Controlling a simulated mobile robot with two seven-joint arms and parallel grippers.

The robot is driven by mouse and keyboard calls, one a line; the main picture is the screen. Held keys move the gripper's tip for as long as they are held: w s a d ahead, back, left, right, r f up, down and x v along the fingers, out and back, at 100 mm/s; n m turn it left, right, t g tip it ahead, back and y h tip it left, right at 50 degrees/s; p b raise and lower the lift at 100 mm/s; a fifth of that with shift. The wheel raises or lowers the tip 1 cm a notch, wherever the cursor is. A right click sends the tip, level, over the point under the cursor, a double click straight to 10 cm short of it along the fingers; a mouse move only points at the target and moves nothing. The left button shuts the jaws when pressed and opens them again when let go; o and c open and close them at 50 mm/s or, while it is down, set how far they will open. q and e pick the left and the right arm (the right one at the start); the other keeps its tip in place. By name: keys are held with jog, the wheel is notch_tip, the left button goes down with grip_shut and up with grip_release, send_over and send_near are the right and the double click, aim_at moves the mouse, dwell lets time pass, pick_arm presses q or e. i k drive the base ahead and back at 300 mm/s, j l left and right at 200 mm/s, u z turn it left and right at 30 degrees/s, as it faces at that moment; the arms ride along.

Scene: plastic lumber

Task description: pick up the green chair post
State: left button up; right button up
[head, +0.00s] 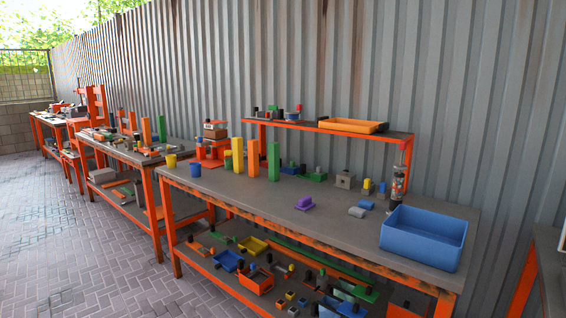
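A tall green post (273,161) stands upright on the grey top of the nearest workbench (250,200), towards its back edge. An orange post (253,158) stands just left of it, and a yellow post (238,155) stands left of that one. A second upright green post (162,129) is on the bench farther left. The frame does not show which one is a chair post. Neither of my grippers is in view.
A blue bin (423,238) sits at the bench's right end. A purple piece (304,203) lies mid-bench. An orange tray (353,126) rests on the raised shelf behind. Several parts fill the lower shelf. Paved floor (100,260) is open at left.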

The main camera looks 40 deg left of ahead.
aim_at(274, 147)
jog(key=j+z, duration=0.35)
jog(key=j, duration=2.75)
jog(key=i+z, duration=0.05)
jog(key=i, duration=0.05)
